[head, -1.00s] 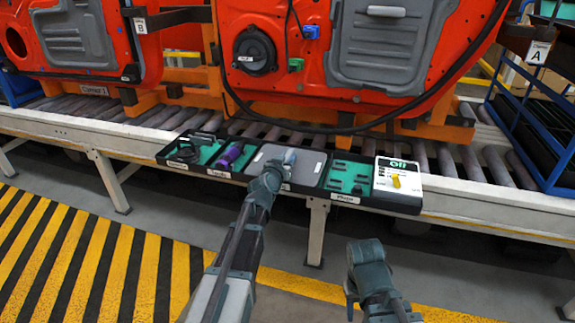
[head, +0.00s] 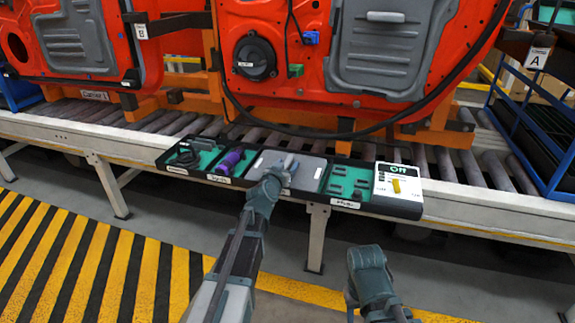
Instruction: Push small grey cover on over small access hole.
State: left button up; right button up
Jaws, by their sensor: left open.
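My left gripper (head: 287,165) is open over the flat grey middle compartment (head: 312,171) of the parts tray (head: 238,183), at the conveyor's front edge. I cannot tell whether a small grey cover lies at its fingertips. The orange door (head: 310,90) stands upright behind the tray, with a large grey panel (head: 388,48) and a round black part (head: 254,58) on it. I cannot make out the small access hole for certain. My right gripper (head: 368,258) is low in front of the conveyor, apart from the tray; its fingers are not clear.
The tray also holds a purple item (head: 231,160), small dark pieces (head: 361,185) and a white box with a yellow switch (head: 397,187). A second orange door (head: 75,38) stands left. A blue rack (head: 535,130) stands right. Black cables hang across the door.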

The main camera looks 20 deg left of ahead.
pick_arm(q)
jog(key=s+r+p, duration=0.1)
jog(key=s, duration=1.2)
jog(key=shift+r, duration=0.35)
pick_arm(e)
jog(key=shift+r, duration=0.85)
